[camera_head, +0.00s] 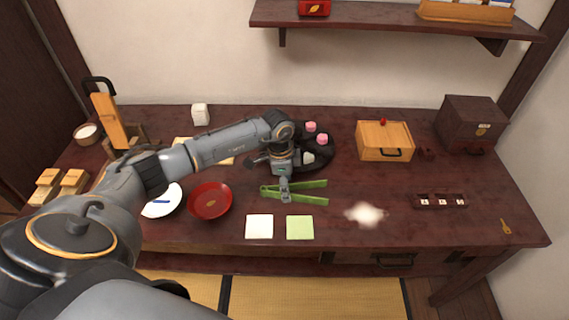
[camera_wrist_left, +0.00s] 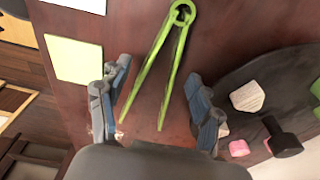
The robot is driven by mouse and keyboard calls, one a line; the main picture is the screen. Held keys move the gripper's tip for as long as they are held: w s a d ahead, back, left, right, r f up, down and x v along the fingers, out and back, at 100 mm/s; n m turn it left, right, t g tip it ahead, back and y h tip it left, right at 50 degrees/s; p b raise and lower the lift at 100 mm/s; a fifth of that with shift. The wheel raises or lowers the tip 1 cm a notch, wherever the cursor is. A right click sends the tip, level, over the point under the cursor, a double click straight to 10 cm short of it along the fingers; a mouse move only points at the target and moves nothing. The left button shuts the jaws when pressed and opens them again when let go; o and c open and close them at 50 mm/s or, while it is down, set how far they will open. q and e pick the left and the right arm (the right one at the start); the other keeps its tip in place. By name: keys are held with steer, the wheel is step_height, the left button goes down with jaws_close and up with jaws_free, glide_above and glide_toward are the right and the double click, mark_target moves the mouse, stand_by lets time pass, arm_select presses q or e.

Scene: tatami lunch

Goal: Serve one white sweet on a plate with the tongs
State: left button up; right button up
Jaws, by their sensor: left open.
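Green tongs (camera_head: 308,200) lie spread on the dark red table. My left gripper (camera_head: 285,190) is open above them. In the left wrist view, the tongs (camera_wrist_left: 160,72) lie between the open fingers of the gripper (camera_wrist_left: 158,80), with no finger visibly touching them. A white sweet (camera_head: 308,158) sits on the black tray (camera_head: 327,152) behind, with pink sweets (camera_head: 310,126) near it. The white sweet also shows in the left wrist view (camera_wrist_left: 247,96). A red plate (camera_head: 211,201) and a white plate (camera_head: 163,206) are at left, the latter partly hidden by my arm. My right gripper is not in view.
White (camera_head: 259,226) and green (camera_head: 300,227) squares lie near the front edge. A white powdery patch (camera_head: 366,214) is to their right. A wooden box (camera_head: 383,140) and a dark box (camera_head: 470,124) stand at the back right.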

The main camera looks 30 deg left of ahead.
arm_select(q)
steer(key=shift+d+f+b, duration=0.1)
steer(key=shift+f+b, duration=0.2)
steer(key=shift+f, duration=0.6)
steer(key=shift+c, duration=0.4)
steer(key=c, duration=0.6)
step_height(320, 180, up, 12)
steer(key=p, duration=1)
steer(key=shift+p, duration=0.35)
